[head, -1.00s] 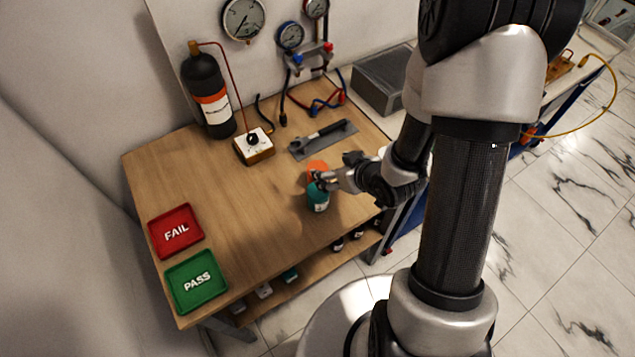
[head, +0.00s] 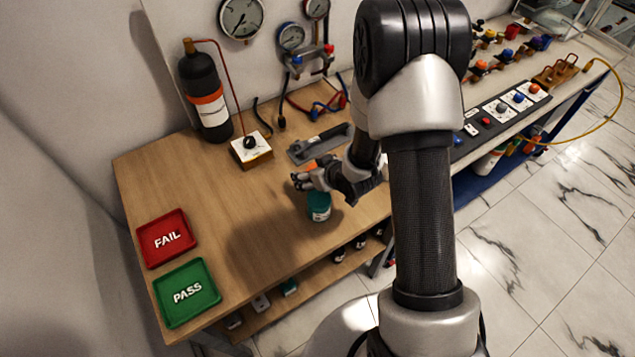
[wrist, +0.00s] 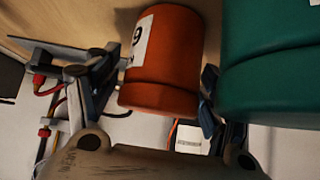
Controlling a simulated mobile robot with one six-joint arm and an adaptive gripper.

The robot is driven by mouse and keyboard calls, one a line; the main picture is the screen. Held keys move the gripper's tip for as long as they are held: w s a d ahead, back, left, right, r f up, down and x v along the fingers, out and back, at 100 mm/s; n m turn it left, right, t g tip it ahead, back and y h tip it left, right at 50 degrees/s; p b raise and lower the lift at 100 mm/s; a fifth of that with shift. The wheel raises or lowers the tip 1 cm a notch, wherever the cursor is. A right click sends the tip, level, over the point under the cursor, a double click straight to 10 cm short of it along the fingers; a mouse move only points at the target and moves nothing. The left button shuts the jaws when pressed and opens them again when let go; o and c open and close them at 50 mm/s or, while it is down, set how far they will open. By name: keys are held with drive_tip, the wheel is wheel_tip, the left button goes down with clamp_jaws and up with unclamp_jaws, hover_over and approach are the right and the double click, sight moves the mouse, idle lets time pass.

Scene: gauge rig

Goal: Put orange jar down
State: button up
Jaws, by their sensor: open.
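The orange jar (head: 311,165) is at the right part of the wooden table, mostly hidden behind my gripper (head: 300,179) in the head view. In the wrist view the orange jar (wrist: 165,62), with a white label, lies between the spread fingers of my gripper (wrist: 146,95). My gripper is open, with a gap on the left finger's side; the right finger is close to the jar. Whether the jar's base rests on the table cannot be told. A teal jar (head: 319,208) stands close by, nearer the front edge; it also fills the right of the wrist view (wrist: 270,60).
A red FAIL tray (head: 145,254) and a green PASS tray (head: 215,291) lie on the left. A white switch box (head: 250,147), a black cylinder (head: 204,92) and a grey plate with a tool (head: 318,145) are behind. The table's middle is clear.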

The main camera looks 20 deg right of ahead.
drive_tip(key=shift+w+f, duration=0.2)
drive_tip(key=shift+r, duration=0.1)
drive_tip(key=shift+c, duration=0.4)
drive_tip(key=c, duration=1.4)
